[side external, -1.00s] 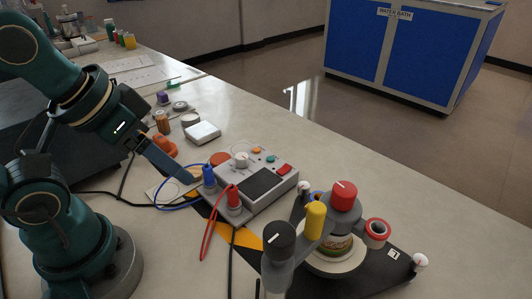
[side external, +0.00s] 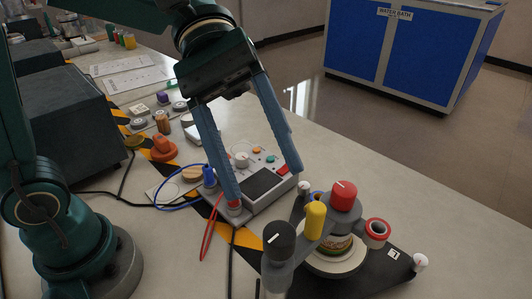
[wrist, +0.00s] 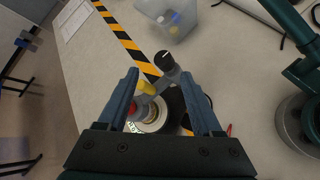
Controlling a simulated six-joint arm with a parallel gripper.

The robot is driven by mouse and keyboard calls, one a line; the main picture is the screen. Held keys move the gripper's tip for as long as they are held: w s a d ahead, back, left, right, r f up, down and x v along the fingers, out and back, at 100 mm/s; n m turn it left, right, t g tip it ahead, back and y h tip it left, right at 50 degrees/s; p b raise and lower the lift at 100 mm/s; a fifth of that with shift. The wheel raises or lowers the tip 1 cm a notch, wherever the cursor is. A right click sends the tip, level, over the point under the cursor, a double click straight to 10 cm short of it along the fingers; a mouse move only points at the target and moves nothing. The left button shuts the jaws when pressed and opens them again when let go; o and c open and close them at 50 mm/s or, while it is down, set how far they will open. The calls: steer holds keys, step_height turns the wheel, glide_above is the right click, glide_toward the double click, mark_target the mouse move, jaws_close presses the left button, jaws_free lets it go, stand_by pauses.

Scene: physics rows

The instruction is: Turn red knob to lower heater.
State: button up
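The red knob (side external: 343,195) with a white pointer mark tops a grey stand, right of centre in the side view. In the wrist view a bit of the red knob (wrist: 133,107) shows beside the left finger, which hides the rest. Next to it stand a yellow upright cylinder (side external: 315,220) and a black knob (side external: 279,240) with a white mark; both also show in the wrist view. A round white base (side external: 335,262) sits below the red knob. My gripper (side external: 265,186) is wide open and empty, fingers down, left of the red knob in the side view.
A grey control box (side external: 262,185) with buttons and red and blue plugs lies behind my fingers. A clear bin (wrist: 170,15) shows in the wrist view. Open bench lies right of the control box.

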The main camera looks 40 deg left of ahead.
mark_target(350, 205)
steer(key=w+d+f+n+g+h, duration=0.1)
steer(key=w+h, duration=0.1)
steer(key=w, duration=0.1)
steer(key=w+d+f+n+g+h, duration=0.1)
steer(key=w+n+h, duration=0.1)
steer(key=w, duration=0.1)
steer(key=w+d+f+n+g+h, duration=0.1)
steer(key=w+n+h, duration=0.1)
steer(key=w, duration=0.1)
steer(key=shift+w+d+f, duration=0.15)
steer(key=shift+d+f, duration=0.05)
steer(key=shift+f, duration=0.1)
steer(key=shift+n+h, duration=0.4)
steer(key=shift+n, duration=0.3)
steer(key=f, duration=0.4)
steer(key=shift+w+d, duration=0.15)
steer(key=shift+w, duration=0.2)
steer(key=shift+f, duration=0.25)
steer(key=shift+s+d, duration=0.2)
steer(key=shift+d, duration=0.15)
steer(key=shift+x, duration=2.25)
jaws_close()
